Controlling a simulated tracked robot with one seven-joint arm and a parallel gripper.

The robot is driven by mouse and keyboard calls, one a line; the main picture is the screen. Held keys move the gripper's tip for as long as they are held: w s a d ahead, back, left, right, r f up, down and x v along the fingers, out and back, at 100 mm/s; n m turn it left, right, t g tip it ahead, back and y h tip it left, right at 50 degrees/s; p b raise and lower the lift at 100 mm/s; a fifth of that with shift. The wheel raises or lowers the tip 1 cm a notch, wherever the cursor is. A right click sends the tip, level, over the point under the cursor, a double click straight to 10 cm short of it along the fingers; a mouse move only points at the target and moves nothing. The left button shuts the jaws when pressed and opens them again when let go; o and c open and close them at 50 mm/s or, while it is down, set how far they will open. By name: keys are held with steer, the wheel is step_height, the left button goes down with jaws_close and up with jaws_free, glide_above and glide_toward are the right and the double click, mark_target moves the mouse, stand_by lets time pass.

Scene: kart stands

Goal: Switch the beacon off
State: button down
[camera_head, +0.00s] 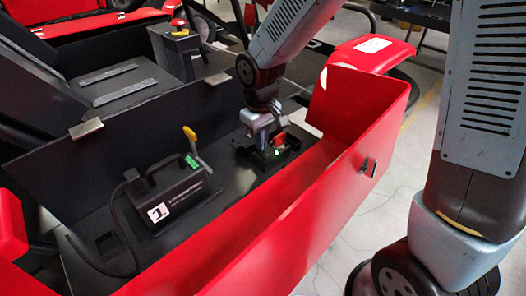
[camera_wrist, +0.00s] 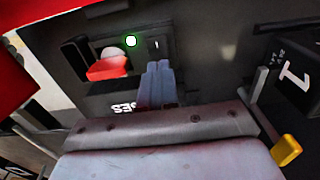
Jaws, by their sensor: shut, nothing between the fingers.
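A small black switch unit (camera_head: 262,157) sits on the floor of the red-walled side pod. It has a red switch piece (camera_head: 280,139) and a lit green lamp (camera_head: 278,153). In the wrist view the red piece (camera_wrist: 107,69) lies left of my fingertips and the green lamp (camera_wrist: 130,41) glows just beyond them. My gripper (camera_head: 268,138) is over the unit with its fingers (camera_wrist: 157,80) shut and empty, close beside the red piece. I cannot tell whether they touch it. I cannot make out a beacon clearly in either view.
A black box marked 1 (camera_head: 172,197) with a cable and a yellow-tipped lever (camera_head: 190,134) stands left of the unit. The red side wall (camera_head: 330,190) rises close in front. A red-topped button (camera_head: 179,27) is farther back.

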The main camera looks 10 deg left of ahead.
steer(key=shift+f, duration=0.4)
steer(key=shift+r, duration=3.5)
